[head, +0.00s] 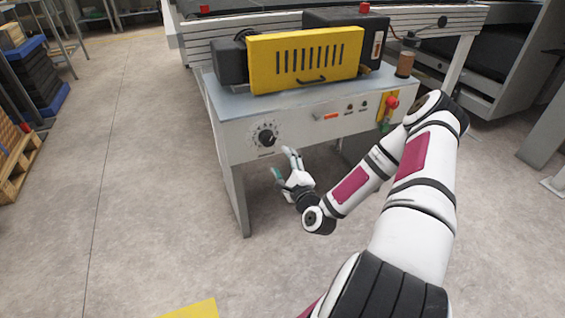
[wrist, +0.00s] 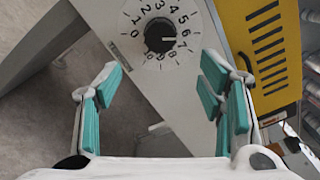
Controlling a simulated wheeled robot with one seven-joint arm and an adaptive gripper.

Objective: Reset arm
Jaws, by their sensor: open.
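My gripper (head: 284,166) is in front of the roller coater's front panel, just below and to the right of the dial. It is open and empty. In the wrist view my gripper (wrist: 160,85) shows its teal finger pads wide apart. The black dial knob (head: 267,138) sits on a round numbered scale on the white panel. The knob (wrist: 160,36) also shows in the wrist view, beyond the fingertips and not touched by them. My arm reaches in from the lower right of the head view.
The roller coater (head: 222,150) has a yellow slotted cover (head: 304,60) on top. A red button on a yellow plate (head: 389,107) is at the panel's right end. Pallets (head: 18,160) and blue-edged stacks (head: 40,80) stand at the left. The floor (head: 150,200) left of the machine is clear.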

